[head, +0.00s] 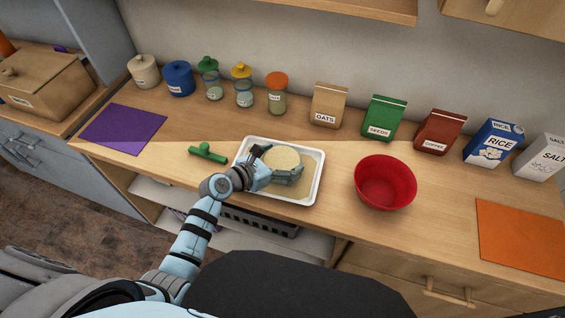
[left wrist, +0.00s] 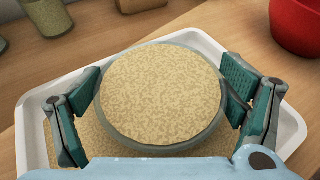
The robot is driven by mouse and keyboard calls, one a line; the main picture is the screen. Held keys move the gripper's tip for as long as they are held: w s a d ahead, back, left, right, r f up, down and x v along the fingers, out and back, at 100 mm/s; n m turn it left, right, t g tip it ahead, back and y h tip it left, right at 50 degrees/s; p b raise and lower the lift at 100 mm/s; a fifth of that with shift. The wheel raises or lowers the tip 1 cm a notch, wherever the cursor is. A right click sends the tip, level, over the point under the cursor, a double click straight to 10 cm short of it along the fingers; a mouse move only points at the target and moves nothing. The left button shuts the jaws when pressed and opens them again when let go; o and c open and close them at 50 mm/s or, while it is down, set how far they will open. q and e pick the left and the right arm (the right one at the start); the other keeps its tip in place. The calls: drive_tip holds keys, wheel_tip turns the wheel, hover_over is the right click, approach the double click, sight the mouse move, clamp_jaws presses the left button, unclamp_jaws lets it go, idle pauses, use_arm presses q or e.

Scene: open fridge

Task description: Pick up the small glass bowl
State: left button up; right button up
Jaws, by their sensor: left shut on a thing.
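The small glass bowl (head: 287,155) is round and filled to near its rim with a pale, grainy beige content. It is at the white tray in the head view, and it fills the middle of the left wrist view (left wrist: 160,92). My left gripper (head: 275,165) is shut on the bowl, with one finger at each side of it. The bowl looks level. I cannot tell whether its base touches the tray. The base and part of the near wall are hidden. My right gripper is out of view.
The white tray (head: 319,178) holds more of the grainy beige matter. A red bowl (head: 385,183) stands close to its right, and a green tool (head: 207,153) lies to its left. Jars and boxes line the wall. A purple mat (head: 123,129) and an orange mat (head: 520,236) lie clear.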

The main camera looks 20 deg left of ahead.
use_arm(q)
wheel_tip(320, 180, up, 9)
drive_tip(key=p, duration=0.4)
wheel_tip(320, 180, up, 11)
drive_tip(key=p, duration=0.2)
hover_over(282, 167)
